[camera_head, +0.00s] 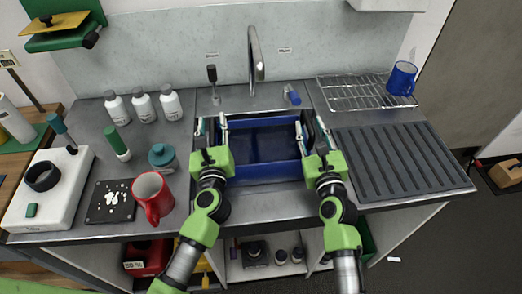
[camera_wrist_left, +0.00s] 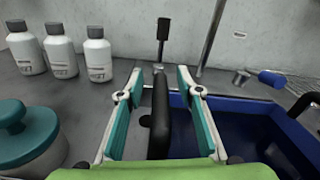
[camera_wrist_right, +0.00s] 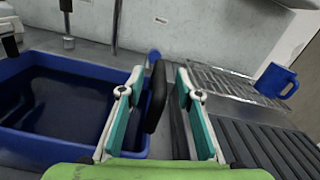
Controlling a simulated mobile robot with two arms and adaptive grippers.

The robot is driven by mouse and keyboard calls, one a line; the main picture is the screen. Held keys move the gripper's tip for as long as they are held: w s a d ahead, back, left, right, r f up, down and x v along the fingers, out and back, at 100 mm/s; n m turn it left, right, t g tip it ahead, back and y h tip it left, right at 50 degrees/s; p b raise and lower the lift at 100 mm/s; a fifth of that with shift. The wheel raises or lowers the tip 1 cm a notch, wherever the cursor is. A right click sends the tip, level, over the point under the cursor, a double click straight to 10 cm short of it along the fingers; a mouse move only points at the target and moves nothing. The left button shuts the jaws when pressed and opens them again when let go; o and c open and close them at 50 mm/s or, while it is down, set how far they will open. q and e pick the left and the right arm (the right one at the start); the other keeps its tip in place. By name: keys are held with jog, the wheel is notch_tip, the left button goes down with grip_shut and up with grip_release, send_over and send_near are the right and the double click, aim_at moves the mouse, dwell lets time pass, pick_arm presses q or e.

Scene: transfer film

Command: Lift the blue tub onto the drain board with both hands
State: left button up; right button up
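The blue tub (camera_head: 262,172) sits level in the sink area at the middle of the counter; its inside looks dark blue. It has a black upright handle on each side. My left gripper (camera_head: 211,125) is open, with the left handle (camera_wrist_left: 160,112) between its fingers and gaps on both sides. My right gripper (camera_head: 313,127) is open, with the right handle (camera_wrist_right: 155,98) between its fingers, also with gaps. The dark ribbed drain board (camera_head: 395,160) lies right of the tub and is empty. It also shows in the right wrist view (camera_wrist_right: 268,148).
A wire rack (camera_head: 350,91) with a blue mug (camera_head: 402,78) stands behind the drain board. The tap (camera_head: 256,55) rises behind the tub. A red mug (camera_head: 152,195), a teal-lidded jar (camera_head: 162,157) and several white bottles (camera_head: 171,103) stand to the left.

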pick_arm(q)
jog(key=shift+w, duration=0.15)
pick_arm(e)
jog(key=shift+w, duration=0.15)
pick_arm(q)
grip_shut()
pick_arm(e)
grip_shut()
